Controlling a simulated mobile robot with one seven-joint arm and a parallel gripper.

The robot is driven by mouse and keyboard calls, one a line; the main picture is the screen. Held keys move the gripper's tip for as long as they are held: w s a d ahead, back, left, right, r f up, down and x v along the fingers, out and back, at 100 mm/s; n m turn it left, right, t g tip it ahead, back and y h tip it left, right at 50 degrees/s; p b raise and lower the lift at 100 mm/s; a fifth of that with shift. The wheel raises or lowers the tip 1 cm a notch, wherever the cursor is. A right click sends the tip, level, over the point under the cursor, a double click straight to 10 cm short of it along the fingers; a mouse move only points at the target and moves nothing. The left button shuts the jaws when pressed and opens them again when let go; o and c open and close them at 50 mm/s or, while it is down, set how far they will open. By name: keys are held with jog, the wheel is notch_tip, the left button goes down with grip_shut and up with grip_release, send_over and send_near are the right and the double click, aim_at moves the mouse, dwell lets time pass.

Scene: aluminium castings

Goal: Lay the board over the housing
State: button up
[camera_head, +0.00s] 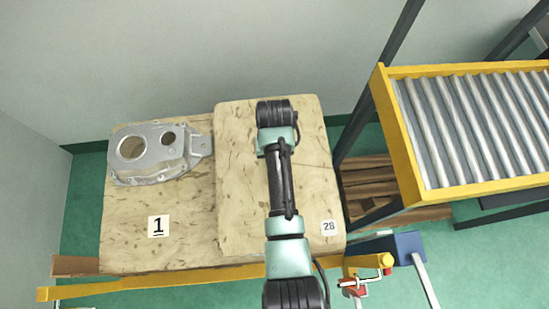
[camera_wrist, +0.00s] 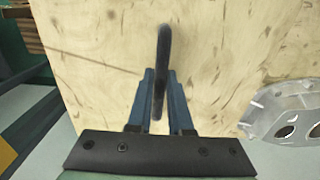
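The housing (camera_head: 150,152) is a grey cast aluminium part with a large and a small round opening. It lies at the back left of a pale wooden top (camera_head: 185,235) marked 1; part of it shows in the wrist view (camera_wrist: 285,115). The board (camera_head: 235,190) is a pale wooden panel marked 28, right of the housing, over the right part of that top. A dark handle (camera_wrist: 163,60) stands up from the board. My gripper (camera_wrist: 160,80) has its blue fingers close on both sides of the handle and looks shut on it. My arm hides the handle in the head view.
A roller conveyor (camera_head: 470,125) with a yellow frame stands at the right. A yellow rail (camera_head: 190,278) runs along the front. A wooden pallet (camera_head: 370,180) and a blue item (camera_head: 408,245) are on the right. A wall is behind.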

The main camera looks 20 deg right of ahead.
jog(key=o, duration=0.4)
notch_tip(320, 180, up, 12)
jog(key=shift+r, duration=0.2)
dwell(0.4)
